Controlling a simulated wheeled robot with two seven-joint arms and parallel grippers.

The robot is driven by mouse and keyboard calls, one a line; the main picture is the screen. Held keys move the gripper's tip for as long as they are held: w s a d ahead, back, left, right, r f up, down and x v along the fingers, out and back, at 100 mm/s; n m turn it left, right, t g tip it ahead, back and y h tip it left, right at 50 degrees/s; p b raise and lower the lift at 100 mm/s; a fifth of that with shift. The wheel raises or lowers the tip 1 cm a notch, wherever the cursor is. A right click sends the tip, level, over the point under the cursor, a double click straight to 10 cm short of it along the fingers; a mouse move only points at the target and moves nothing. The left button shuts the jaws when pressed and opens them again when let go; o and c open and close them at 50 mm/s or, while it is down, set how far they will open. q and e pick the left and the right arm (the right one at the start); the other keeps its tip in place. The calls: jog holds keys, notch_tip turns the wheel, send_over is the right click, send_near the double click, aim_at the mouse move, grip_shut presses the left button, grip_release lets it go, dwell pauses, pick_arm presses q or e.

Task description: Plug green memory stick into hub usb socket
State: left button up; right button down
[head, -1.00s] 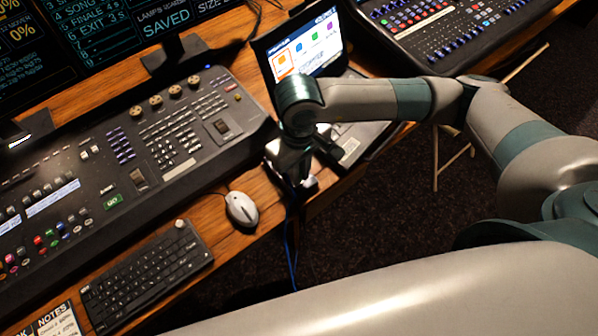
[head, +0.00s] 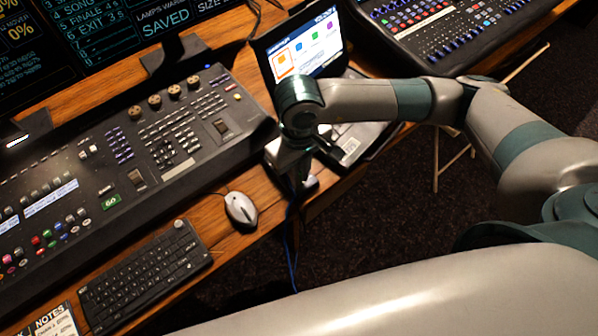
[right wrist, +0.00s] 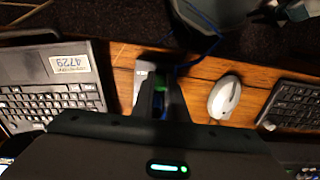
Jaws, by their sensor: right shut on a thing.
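My right gripper (head: 303,186) reaches down to the desk's front edge, between the laptop and the mouse. It is shut on the green memory stick (right wrist: 158,87), of which a small green part shows between the dark fingers in the right wrist view. A pale grey block, apparently the hub (right wrist: 140,73), lies right beside the fingers there; in the head view only a pale bit shows by the fingertips. The socket is hidden, and I cannot tell whether the stick touches it. My left gripper is not in view.
A laptop (head: 352,142) stands behind my right gripper, and a grey mouse (head: 241,209) and black keyboard (head: 143,274) lie to its left. A large mixing console (head: 130,150) fills the desk's left. A blue cable (head: 291,262) hangs off the front edge.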

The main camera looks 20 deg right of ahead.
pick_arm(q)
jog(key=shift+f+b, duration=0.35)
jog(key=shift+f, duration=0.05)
pick_arm(e)
jog(key=shift+f, duration=0.3)
jog(key=c, duration=1.7)
grip_release()
jog(key=shift+o, duration=0.2)
jog(key=shift+r, duration=0.1)
